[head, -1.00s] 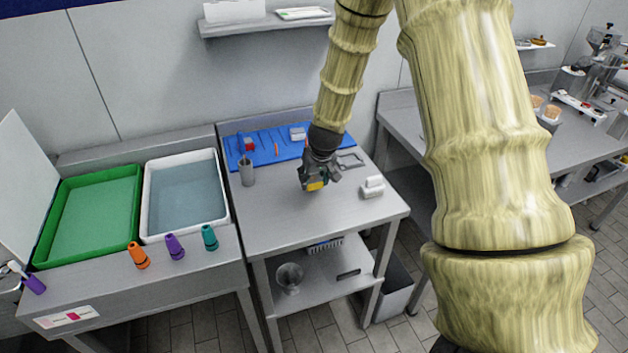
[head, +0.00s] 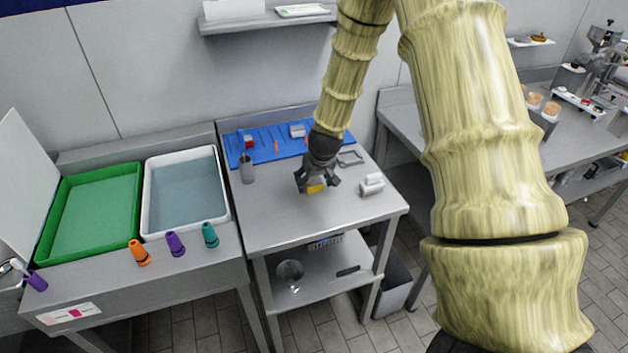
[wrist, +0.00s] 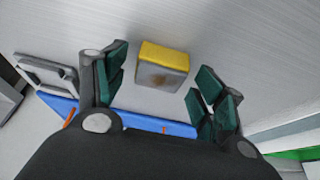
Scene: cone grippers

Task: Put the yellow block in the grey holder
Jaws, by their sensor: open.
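The yellow block (head: 315,188) is on the steel table, partly hidden by my gripper in the head view. In the wrist view the block (wrist: 165,56) shows a yellow side and a grey-brown face. My gripper (head: 318,183) is open just above it. In the wrist view the fingers of my gripper (wrist: 160,88) are spread to the left and right of the block, with gaps on both sides. A grey cup-shaped holder (head: 247,173) stands upright at the table's left, with something thin in it.
A blue mat (head: 262,150) with small items lies along the table's back. Light grey cylindrical pieces (head: 371,185) lie on the right. A white basin (head: 187,196) and green tray (head: 92,213) are on the left counter. The table's front is clear.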

